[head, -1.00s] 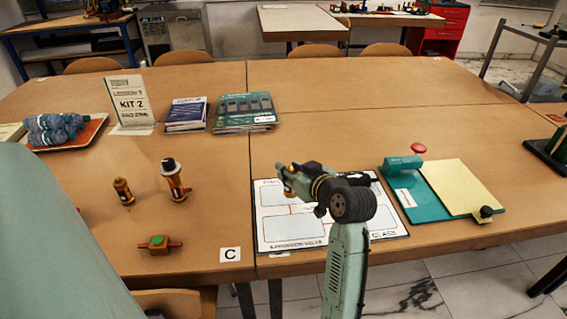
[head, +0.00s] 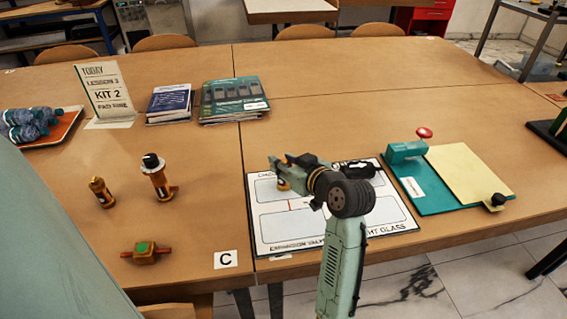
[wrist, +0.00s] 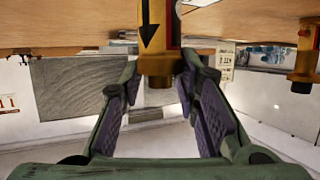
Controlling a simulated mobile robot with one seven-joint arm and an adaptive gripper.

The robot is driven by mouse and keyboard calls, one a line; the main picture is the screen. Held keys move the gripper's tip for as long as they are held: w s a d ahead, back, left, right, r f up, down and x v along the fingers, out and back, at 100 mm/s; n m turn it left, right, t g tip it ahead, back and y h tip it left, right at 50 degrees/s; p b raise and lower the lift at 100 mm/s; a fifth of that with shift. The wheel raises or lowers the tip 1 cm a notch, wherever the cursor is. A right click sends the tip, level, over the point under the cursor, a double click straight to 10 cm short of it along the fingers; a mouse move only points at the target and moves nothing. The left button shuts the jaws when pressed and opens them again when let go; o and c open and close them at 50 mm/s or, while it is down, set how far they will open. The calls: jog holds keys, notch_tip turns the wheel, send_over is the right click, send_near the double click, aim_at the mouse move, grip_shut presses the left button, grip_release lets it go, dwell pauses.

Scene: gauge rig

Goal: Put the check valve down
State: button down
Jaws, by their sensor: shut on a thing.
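My gripper (head: 279,174) is over the upper left box of the white labelled mat (head: 262,243). In the wrist view my gripper (wrist: 165,100) has its two fingers on either side of the lower end of a yellow-brass check valve (wrist: 158,64) with a black arrow on its body. My gripper is shut on it. In the head view only a small orange bit of the valve (head: 283,185) shows below the fingers. My arm hides part of the mat. Whether the valve touches the mat cannot be told.
Left of the mat stand two brass fittings (head: 102,192) (head: 159,177), and a fitting with a green top (head: 146,252) lies in front. A teal board (head: 428,196) with a red knob is at the right.

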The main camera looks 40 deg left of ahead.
jog(key=shift+f, duration=0.1)
jog(key=c, duration=1.2)
grip_release()
jog(key=shift+r, duration=0.25)
jog(key=shift+s+d, duration=0.1)
jog(key=shift+d, duration=0.25)
jog(key=b+v, duration=0.2)
jog(key=v, duration=0.9)
